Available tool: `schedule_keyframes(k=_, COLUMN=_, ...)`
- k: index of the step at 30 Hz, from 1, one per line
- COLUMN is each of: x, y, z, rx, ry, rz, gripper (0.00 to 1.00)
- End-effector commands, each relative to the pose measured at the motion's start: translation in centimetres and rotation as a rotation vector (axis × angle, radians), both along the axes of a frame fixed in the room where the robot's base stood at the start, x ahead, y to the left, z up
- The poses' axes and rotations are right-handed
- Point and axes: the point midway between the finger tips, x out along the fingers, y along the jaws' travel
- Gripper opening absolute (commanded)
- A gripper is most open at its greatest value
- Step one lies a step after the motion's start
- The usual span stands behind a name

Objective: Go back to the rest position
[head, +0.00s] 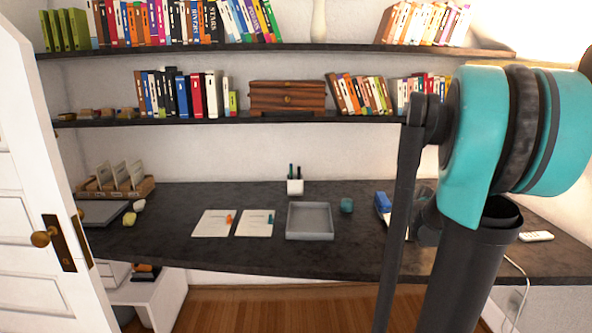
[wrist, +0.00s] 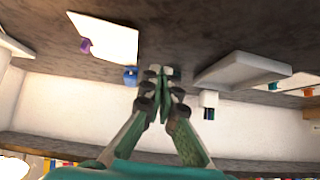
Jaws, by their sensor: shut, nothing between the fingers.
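My gripper (wrist: 160,76) shows in the wrist view with its green-and-black fingers together and nothing between them. The wrist view looks upside down, with the dark desk at the top. The fingertips appear in front of the desk, beside a small blue object (wrist: 130,75); I cannot tell the gap. In the head view my teal and dark arm fills the right side and covers part of the desk (head: 330,255). The gripper itself is not clearly visible there.
A grey tray (head: 310,236), a teal cube (head: 346,205), a blue object (head: 382,202) and a white pen holder (head: 295,187) stand on the desk. Book shelves (head: 300,120) hang above. A white door (head: 35,190) is at left. The desk's front middle is bare.

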Motion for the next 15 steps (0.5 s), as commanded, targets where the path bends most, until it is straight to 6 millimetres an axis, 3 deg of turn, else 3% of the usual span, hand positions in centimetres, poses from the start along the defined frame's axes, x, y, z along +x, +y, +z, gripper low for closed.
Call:
schedule_keyframes(k=8, x=-6.5, y=6.8, z=-3.3, rx=0.024, ry=0.130, rz=0.041, gripper=0.00)
schedule_keyframes(k=12, x=-12.8, y=10.9, z=-6.3, rx=0.023, ry=0.241, rz=0.057, gripper=0.00)
schedule_keyframes(k=15, x=-17.8, y=12.9, z=-8.7, rx=0.010, ry=0.322, rz=0.052, gripper=0.00)
